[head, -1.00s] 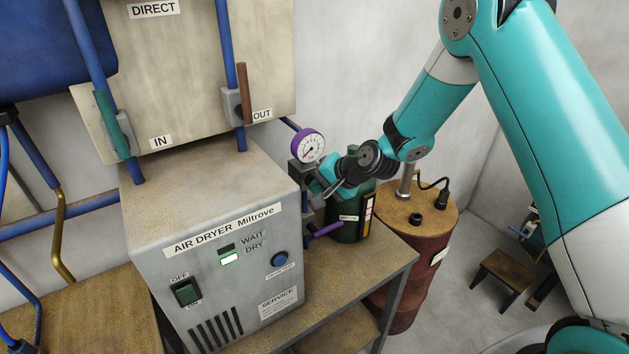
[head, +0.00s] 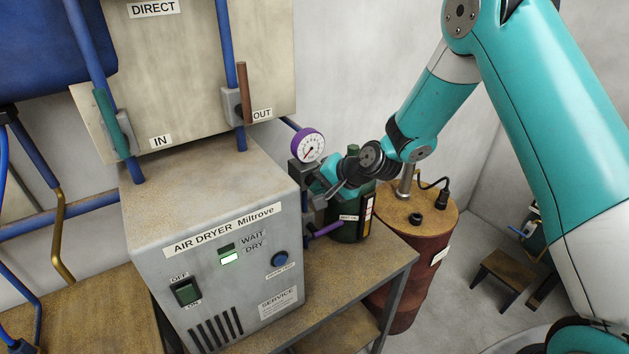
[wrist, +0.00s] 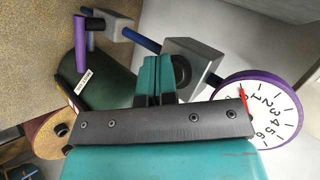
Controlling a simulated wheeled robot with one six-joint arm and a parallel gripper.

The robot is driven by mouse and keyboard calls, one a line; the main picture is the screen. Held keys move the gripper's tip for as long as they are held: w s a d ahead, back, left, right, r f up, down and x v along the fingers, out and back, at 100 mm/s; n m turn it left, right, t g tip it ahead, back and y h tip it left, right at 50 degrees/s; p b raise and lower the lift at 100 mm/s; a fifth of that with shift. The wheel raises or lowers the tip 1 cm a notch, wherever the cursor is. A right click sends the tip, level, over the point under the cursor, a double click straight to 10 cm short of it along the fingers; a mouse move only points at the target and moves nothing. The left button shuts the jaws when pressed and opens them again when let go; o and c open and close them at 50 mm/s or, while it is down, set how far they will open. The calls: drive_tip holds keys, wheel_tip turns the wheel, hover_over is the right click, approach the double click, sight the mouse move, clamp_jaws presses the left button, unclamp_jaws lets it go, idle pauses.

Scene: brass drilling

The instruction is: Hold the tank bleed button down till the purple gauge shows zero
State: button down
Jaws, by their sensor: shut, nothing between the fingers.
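The purple-rimmed gauge (head: 308,146) stands beside the air dryer's right rear corner. A dark round part (wrist: 183,70) on that block is partly hidden by the fingers. It may be the bleed button; I cannot tell whether it is pressed. In the head view my gripper (head: 320,187) is just below the gauge.
The air dryer (head: 215,225) with a blue button (head: 280,259) stands left of my gripper. A dark green tank (head: 347,228) is close behind it. A purple lever (head: 325,229) sticks out below. A rusty drum (head: 412,250) stands at the right.

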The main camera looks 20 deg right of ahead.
drive_tip(key=shift+s+d, duration=0.2)
drive_tip(key=shift+s, duration=0.4)
drive_tip(key=shift+s, duration=0.1)
drive_tip(key=s, duration=0.1)
drive_tip(key=s+d+b, duration=0.1)
drive_tip(key=s, duration=0.2)
drive_tip(key=shift+s+d, duration=0.25)
drive_tip(key=shift+s, duration=0.05)
drive_tip(key=s+a+r+n+g+b, duration=0.25)
drive_tip(key=s+r+n, duration=0.2)
drive_tip(key=s, duration=0.25)
drive_tip(key=s+a+r+n+g+b, duration=0.1)
drive_tip(key=s+a+r+n+g, duration=0.1)
drive_tip(key=s+a+r+n, duration=0.4)
drive_tip(key=s+d+r+n+g+h+b, duration=0.1)
drive_tip(key=s+d+n, duration=0.1)
drive_tip(key=s, duration=0.6)
drive_tip(key=s+d+n+g+h+b, duration=0.1)
drive_tip(key=s+d+n+g, duration=0.1)
drive_tip(key=s, duration=0.5)
drive_tip(key=shift+s+r, duration=0.35)
drive_tip(key=shift+r, duration=0.05)
